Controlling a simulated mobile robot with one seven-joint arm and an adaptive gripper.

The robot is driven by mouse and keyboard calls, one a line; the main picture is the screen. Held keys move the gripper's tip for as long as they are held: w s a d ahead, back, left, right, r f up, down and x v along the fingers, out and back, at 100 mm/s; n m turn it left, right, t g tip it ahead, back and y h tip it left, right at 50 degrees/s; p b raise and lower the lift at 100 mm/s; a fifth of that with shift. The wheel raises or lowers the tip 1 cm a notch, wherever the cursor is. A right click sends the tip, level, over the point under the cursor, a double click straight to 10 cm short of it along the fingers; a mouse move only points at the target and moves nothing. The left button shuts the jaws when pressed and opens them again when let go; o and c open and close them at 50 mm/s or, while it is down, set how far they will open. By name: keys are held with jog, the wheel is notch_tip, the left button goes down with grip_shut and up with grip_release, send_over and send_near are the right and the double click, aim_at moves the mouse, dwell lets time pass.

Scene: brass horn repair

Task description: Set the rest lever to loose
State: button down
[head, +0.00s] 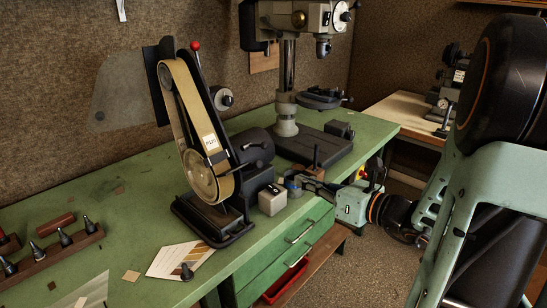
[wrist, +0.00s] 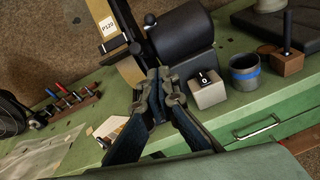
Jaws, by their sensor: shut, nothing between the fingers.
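The belt grinder (head: 215,150) stands on the green bench, its tan belt marked P120. A small dark knob (wrist: 150,20) shows beside the belt (wrist: 103,20) in the wrist view. It may be the rest lever, but I cannot tell its setting. A lever with a red knob (head: 195,46) stands at the grinder's top. My gripper (head: 303,184) is low over the bench's front edge, right of the grinder. In the wrist view my gripper (wrist: 162,82) is shut and empty, its fingers pointing towards the grinder and hiding part of its base.
A grey switch box (wrist: 207,88), a cup with a blue band (wrist: 243,72) and a wooden block with a black handle (wrist: 287,63) stand right of the fingers. A drill press (head: 288,80) stands behind. Dark cone-shaped tools in a wooden rack (head: 50,252) are left.

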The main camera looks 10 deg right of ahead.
jog(key=shift+a, duration=0.1)
jog(key=w+a+r+p, duration=0.2)
jog(key=w+a, duration=0.3)
jog(key=w, duration=0.5)
jog(key=shift+a, duration=0.3)
